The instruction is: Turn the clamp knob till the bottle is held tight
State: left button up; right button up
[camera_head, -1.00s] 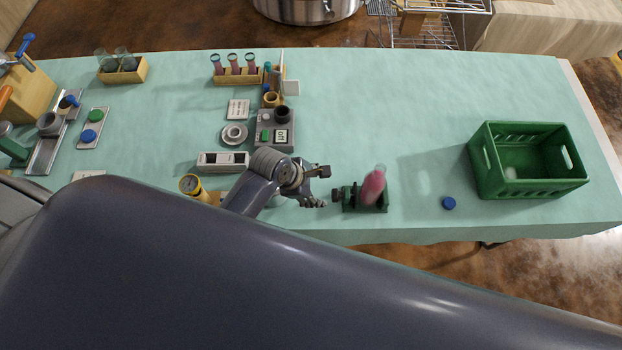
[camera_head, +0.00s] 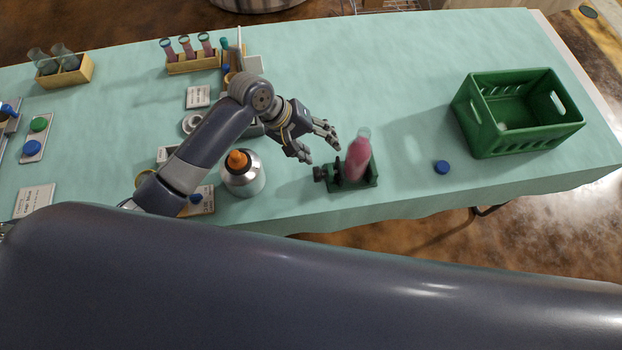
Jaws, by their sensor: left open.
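A bottle with pink contents and a clear top (camera_head: 358,158) stands in a small green clamp (camera_head: 365,184) near the table's front edge. The bottle leans slightly. The clamp's dark knob (camera_head: 320,173) sticks out on its left side. My left gripper (camera_head: 322,146) is open and empty, up and to the left of the clamp, with its fingers pointing toward the knob and bottle. It appears apart from the knob, though the height between them is hard to judge. My right gripper does not show.
A silver flask with an orange top (camera_head: 242,176) stands left of the clamp, below my left arm. A blue cap (camera_head: 442,167) lies to the right, before a green crate (camera_head: 480,142). A test-tube rack (camera_head: 192,65) stands at the back. The table's back middle is clear.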

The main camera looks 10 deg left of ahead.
aim_at(317, 174)
pick_arm(q)
jog(key=a+f+m+g+b, duration=0.1)
jog(key=a+m+g+b, duration=0.35)
jog(key=m+b, duration=1.05)
jog(key=d+f+m+p, duration=0.1)
jog(key=f, duration=0.2)
jog(key=s+d+f+p, duration=0.1)
jog(key=f, duration=0.2)
jog(key=s+d+f+m+t+p, duration=0.1)
jog(key=f+p, duration=0.1)
jog(key=f, duration=0.1)
jog(key=shift+d+f+m+y, duration=0.15)
jog(key=shift+d+m+y, duration=0.15)
jog(key=shift+y, duration=0.1)
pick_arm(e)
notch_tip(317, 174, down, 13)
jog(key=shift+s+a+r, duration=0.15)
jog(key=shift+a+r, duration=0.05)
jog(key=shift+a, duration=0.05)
pick_arm(q)
jog(key=shift+c, duration=0.2)
jog(key=c, duration=1)
